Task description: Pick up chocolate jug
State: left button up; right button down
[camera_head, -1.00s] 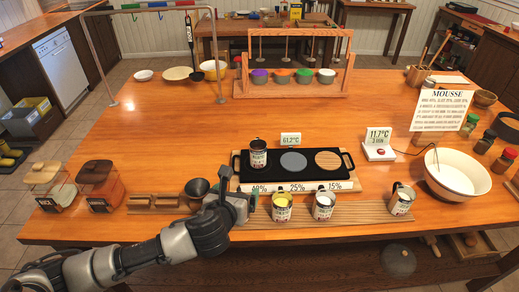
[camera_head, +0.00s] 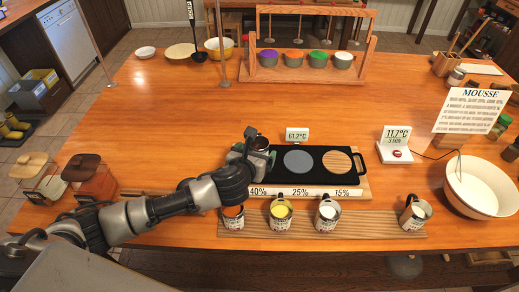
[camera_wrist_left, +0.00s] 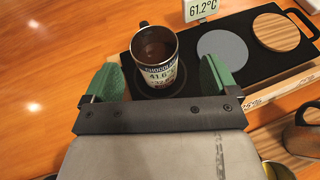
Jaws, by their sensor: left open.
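The chocolate jug (camera_wrist_left: 157,60) is a metal mug with a brown filling and a white label reading 41.6. It stands upright on the left spot of the black warming tray (camera_wrist_left: 205,93). In the head view the jug (camera_head: 261,144) is partly hidden by my left gripper (camera_head: 254,152). In the left wrist view this gripper (camera_wrist_left: 162,75) is open, with its green fingers on either side of the jug's lower part. Gaps show between fingers and jug, so it is not gripped. The jug's handle points to the upper left there. My right gripper is not in view.
Several other jugs, including a yellow-filled one (camera_head: 281,213) and a white-filled one (camera_head: 327,214), stand on a wooden strip (camera_head: 355,228) in front. A temperature display (camera_head: 297,134) is behind the tray. A large white bowl (camera_head: 478,190) sits at right.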

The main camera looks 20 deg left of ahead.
aim_at(262, 142)
pick_arm(q)
jog(key=shift+w+f, duration=0.15)
jog(key=shift+w, duration=0.25)
jog(key=x, duration=0.3)
jog(key=p+x, duration=0.1)
jog(key=shift+w+a+f, duration=0.1)
jog(key=shift+a+f, duration=0.15)
jog(key=shift+a, duration=0.05)
jog(key=shift+w+f, duration=0.25)
jog(key=shift+w, duration=0.25)
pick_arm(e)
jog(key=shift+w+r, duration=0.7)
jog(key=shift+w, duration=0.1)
pick_arm(q)
jog(key=shift+c, duration=0.4)
jog(key=shift+s, duration=0.1)
jog(key=shift+c, duration=1.2)
jog(key=c, duration=0.7)
jog(key=shift+c, duration=0.6)
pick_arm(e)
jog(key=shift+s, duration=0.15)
pick_arm(q)
jog(key=shift+r, duration=0.15)
